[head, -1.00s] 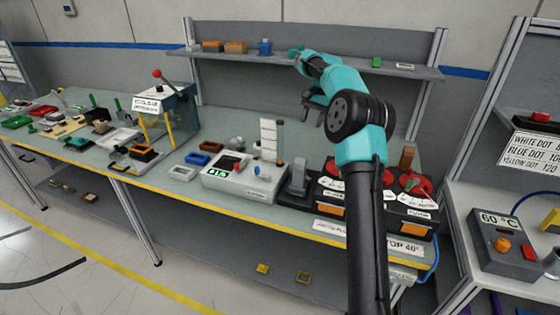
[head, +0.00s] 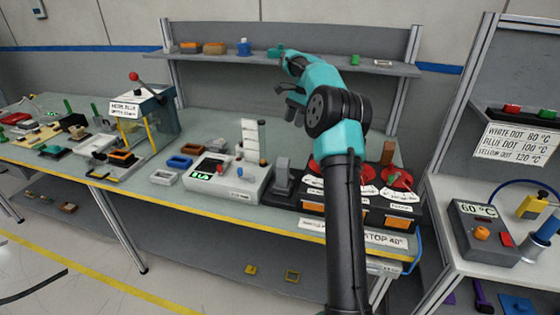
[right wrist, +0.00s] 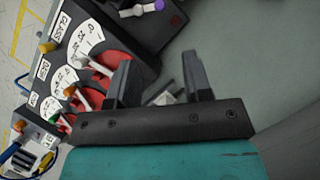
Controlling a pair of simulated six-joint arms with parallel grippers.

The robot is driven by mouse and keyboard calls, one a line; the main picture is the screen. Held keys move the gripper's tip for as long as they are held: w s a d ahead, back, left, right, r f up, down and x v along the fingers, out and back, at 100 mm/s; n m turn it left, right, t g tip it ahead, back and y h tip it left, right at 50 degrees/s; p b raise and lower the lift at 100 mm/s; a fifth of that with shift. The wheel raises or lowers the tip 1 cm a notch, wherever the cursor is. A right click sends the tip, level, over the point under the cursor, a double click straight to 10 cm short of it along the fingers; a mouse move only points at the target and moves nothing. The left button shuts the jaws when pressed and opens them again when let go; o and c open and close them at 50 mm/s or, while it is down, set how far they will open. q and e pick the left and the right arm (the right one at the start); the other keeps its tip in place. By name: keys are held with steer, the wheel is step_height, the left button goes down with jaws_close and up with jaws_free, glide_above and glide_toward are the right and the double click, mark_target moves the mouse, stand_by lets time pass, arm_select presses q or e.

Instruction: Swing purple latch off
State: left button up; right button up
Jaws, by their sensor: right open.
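My right gripper (head: 290,104) is open above the bench, left of the red dials. In the right wrist view its two fingers (right wrist: 155,75) are spread apart, well below the purple knob in the picture and not touching it. A small grey-white piece (right wrist: 164,97) shows between the fingers; I cannot tell what it is. My left gripper is not in view.
A dark panel with red dials (head: 397,179) and white labels stands at the bench's right end. A white device with a green display (head: 202,176), a white tower (head: 250,142) and a grey upright block (head: 283,178) stand to its left. A shelf (head: 350,66) runs behind.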

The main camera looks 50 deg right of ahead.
steer(key=x, duration=1.6)
steer(key=shift+f, duration=0.3)
steer(key=shift+c, duration=0.4)
jaws_close()
